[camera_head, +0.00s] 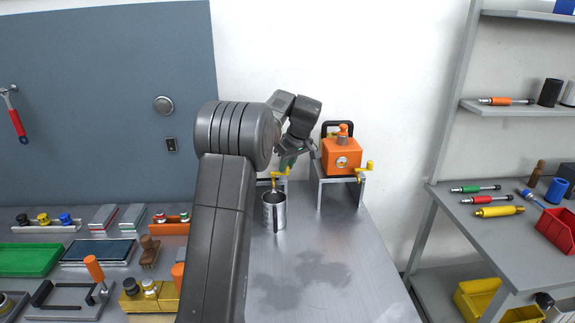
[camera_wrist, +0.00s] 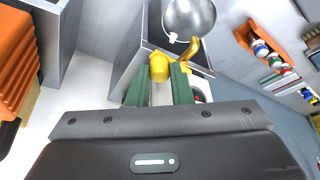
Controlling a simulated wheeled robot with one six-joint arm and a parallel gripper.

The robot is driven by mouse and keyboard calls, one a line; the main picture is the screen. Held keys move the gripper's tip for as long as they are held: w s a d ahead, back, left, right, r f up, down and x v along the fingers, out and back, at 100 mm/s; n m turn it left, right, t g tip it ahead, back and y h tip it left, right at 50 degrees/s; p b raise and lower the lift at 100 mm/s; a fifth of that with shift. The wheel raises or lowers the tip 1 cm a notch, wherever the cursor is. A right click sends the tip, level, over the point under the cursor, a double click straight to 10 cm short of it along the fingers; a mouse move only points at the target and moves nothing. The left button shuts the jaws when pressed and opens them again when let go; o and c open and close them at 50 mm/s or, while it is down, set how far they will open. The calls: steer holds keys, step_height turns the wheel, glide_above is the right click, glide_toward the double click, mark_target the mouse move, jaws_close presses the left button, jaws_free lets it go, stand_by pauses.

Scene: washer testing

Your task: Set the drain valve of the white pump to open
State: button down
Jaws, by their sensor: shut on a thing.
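My gripper (camera_head: 290,161) is behind my arm at the back of the metal table. In the wrist view its green fingers (camera_wrist: 160,78) are shut on a yellow valve handle (camera_wrist: 159,66). That handle also shows just below the gripper in the head view (camera_head: 284,172). A yellow spout (camera_wrist: 191,48) curves beside the handle, above a metal mug (camera_wrist: 190,14), which also shows in the head view (camera_head: 274,212). The white pump is hidden behind my arm in the head view; a small white part (camera_wrist: 204,87) shows beside the right finger in the wrist view.
An orange pump (camera_head: 341,155) with its own yellow handle stands on a metal stand (camera_head: 321,185) close to the right of my gripper. Trays and tools crowd the table's left side. The front right tabletop (camera_head: 330,265) is clear.

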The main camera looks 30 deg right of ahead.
steer(key=a+m+g+h+b, duration=0.1)
steer(key=a+m+g+h, duration=0.2)
steer(key=m, duration=1.3)
steer(key=shift+s+a+h, duration=0.3)
steer(key=shift+a+h, duration=0.7)
steer(key=shift+a, duration=0.5)
steer(key=c, duration=1.3)
jaws_free()
steer(key=shift+a+r, duration=0.1)
steer(key=shift+r, duration=0.05)
steer(key=v, duration=1.3)
steer(key=shift+w+r+b, duration=0.2)
steer(key=shift+r+b, duration=0.15)
steer(key=shift+b, duration=0.1)
